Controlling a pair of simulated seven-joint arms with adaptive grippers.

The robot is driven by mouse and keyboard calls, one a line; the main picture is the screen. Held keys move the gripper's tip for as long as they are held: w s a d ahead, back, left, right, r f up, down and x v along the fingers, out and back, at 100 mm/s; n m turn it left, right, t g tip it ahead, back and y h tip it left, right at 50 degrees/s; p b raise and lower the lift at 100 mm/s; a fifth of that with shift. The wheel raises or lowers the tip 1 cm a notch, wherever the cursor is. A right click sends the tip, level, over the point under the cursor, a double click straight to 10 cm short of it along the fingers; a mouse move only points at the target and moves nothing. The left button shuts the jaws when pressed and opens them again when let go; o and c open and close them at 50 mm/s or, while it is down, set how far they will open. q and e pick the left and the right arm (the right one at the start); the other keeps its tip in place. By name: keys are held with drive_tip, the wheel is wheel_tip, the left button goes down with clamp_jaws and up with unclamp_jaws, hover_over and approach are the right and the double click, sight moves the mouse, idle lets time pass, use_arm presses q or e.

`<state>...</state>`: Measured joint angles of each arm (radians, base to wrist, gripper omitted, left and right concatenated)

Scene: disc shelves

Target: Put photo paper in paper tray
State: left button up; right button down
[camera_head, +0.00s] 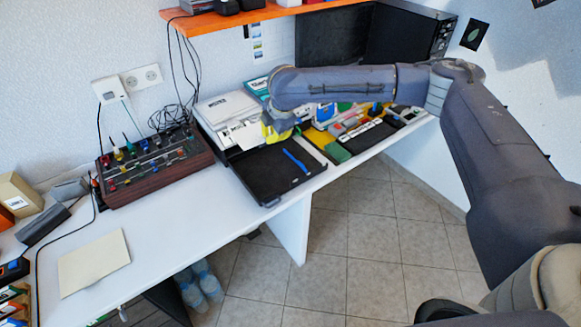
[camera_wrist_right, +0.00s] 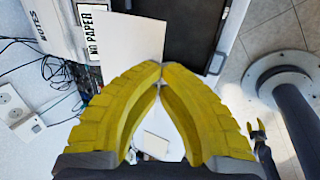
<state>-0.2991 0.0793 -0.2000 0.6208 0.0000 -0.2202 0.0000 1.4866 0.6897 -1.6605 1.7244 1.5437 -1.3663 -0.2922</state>
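A white sheet of photo paper (camera_wrist_right: 130,38) shows beyond my fingertips in the right wrist view. My right gripper (camera_wrist_right: 161,72) has its yellow fingertips together at the sheet's near corner and appears shut on it. In the head view my right gripper (camera_head: 277,131) is over the inner end of the black paper tray (camera_head: 265,183), beside the printer. The tray is pulled out, with a blue strip across it. The printer (camera_head: 222,108) shows a "NO PAPER" label in the wrist view. My left gripper (camera_wrist_right: 257,130) seems to show small at the wrist view's right; its opening is unclear.
A brown rack of knobbed items (camera_head: 155,168) stands left of the printer. A cream sheet or envelope (camera_head: 93,262) lies on the desk (camera_head: 170,235) at front left. Boxes, cables and a black monitor (camera_head: 333,38) crowd the back. The desk between rack and tray is clear.

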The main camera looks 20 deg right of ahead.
approach(276, 181)
drive_tip(key=x, duration=0.5)
drive_tip(key=shift+f, duration=0.25)
idle(0.4)
drive_tip(key=shift+f, duration=0.6)
drive_tip(key=c, duration=1.6)
unclamp_jaws()
drive_tip(key=shift+w+r, duration=0.1)
drive_tip(key=shift+r, duration=0.35)
drive_tip(key=v, duration=1.2)
drive_tip(key=shift+r, duration=0.15)
